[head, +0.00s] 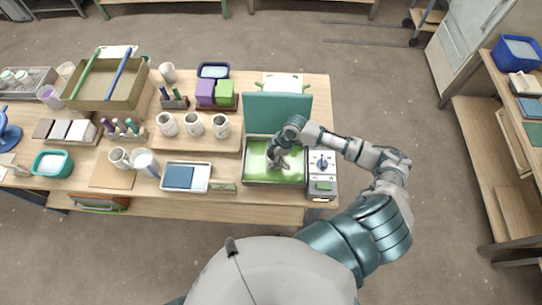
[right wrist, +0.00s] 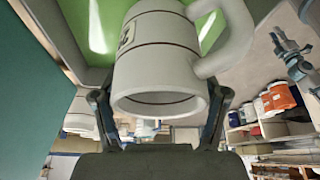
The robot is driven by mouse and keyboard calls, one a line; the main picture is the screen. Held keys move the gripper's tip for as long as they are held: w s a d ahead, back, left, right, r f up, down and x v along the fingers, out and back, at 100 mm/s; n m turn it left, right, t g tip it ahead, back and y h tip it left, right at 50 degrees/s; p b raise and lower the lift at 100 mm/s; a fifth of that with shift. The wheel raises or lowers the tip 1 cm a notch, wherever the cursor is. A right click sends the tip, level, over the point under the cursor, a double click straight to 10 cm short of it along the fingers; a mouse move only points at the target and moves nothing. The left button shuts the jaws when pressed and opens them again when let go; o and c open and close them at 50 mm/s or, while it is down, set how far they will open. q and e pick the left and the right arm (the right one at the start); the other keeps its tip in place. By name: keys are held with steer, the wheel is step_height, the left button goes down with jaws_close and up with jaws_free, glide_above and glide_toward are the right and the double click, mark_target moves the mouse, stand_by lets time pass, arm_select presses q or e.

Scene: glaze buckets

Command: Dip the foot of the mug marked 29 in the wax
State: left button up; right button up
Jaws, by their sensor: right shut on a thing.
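A white mug (right wrist: 160,65) with thin dark bands and a handle at the right fills the middle of the right wrist view. Its open rim faces the camera and its foot points away toward the green wax. A dark mark shows on its side, too slanted to read. My right gripper (right wrist: 160,115) is shut on the mug, one finger on each side. In the head view my right gripper (head: 279,162) points down over the pan of green wax (head: 291,174) and mostly hides the mug. I cannot tell whether the foot touches the wax. My left gripper is out of view.
A teal lid (head: 277,112) stands upright behind the pan. A control box with a dial (head: 322,163) is at its right. Three white mugs stand on a board (head: 185,145) to the left. A blue-and-white tray (head: 186,177) lies left of the pan.

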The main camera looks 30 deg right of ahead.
steer(key=shift+r, duration=0.1)
step_height(320, 180, up, 3)
steer(key=p, duration=0.3)
steer(key=shift+r, duration=0.1)
step_height(320, 180, up, 4)
steer(key=shift+r, duration=0.1)
stand_by(0.6)
